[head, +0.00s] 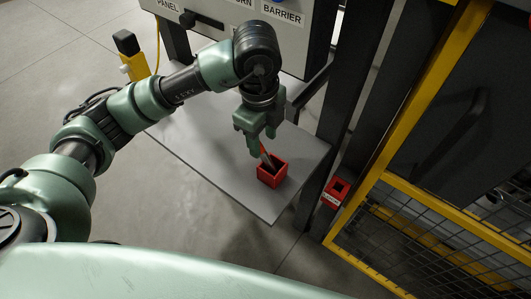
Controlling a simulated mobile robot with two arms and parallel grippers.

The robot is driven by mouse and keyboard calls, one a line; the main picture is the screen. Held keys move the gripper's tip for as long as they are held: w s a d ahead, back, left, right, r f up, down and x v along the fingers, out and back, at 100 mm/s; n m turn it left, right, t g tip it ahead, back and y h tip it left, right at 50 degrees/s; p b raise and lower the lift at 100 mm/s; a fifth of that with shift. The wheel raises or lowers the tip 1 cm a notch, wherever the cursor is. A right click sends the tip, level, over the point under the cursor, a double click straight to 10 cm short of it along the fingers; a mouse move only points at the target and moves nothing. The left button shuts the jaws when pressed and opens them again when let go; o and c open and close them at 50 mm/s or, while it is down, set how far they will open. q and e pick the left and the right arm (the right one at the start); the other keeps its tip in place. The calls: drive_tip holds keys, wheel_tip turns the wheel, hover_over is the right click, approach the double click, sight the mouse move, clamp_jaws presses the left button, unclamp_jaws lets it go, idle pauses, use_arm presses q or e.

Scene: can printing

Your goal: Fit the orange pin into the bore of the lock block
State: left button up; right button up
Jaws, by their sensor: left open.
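The orange pin (264,152) leans in an open red box (270,180) on the grey shelf, its upper part close to my left gripper. The lock block (335,193), red with a dark bore in its top and a small white label, is mounted by the dark post at the right, beyond the shelf edge. My left gripper (261,145) points down just above the red box, open, its fingers at the pin's upper end. The fingers partly hide the pin. My right gripper is not in view.
The grey shelf (205,150) is otherwise bare. A dark post (343,90) and a yellow-framed mesh barrier (405,195) stand at the right, close to the lock block. A panel (290,40) rises behind the shelf. A yellow and black device (130,55) is at the back left.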

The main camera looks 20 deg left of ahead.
sight(264, 151)
use_arm(q)
drive_tip(key=f, duration=0.1)
drive_tip(key=f+p, duration=0.1)
drive_tip(key=f, duration=0.3)
drive_tip(key=shift+w+f+p, duration=0.25)
drive_tip(key=shift+p, duration=0.05)
drive_tip(key=shift+f, duration=0.25)
clamp_jaws()
drive_tip(key=shift+r, duration=0.1)
idle(0.8)
